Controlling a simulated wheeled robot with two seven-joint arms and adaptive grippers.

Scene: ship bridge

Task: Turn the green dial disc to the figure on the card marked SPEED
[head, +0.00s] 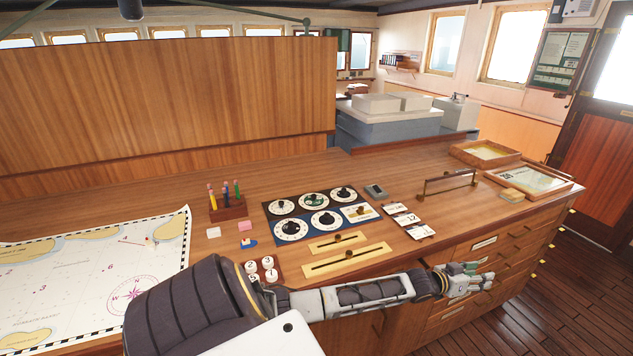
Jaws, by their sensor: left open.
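The dial panel (268,233) lies on the wooden console top. The green dial disc (313,201) is in its back row, middle, with a dark knob and a white scale ring around it. Several white cards (409,219) with black figures lie right of the panel; their headings are too small to read, so I cannot tell which is marked SPEED. My left arm reaches across the console's front edge. My left gripper (484,276) is open and empty, in front of the drawers at right, well away from the green disc. My right gripper is out of view.
Two brass-coloured slider plates (355,262) lie in front of the panel, with white numbered discs (268,262) beside them. A pencil holder (228,209) and a chart (90,270) are at left. A brass rail (449,182) and shallow trays (487,151) stand at right.

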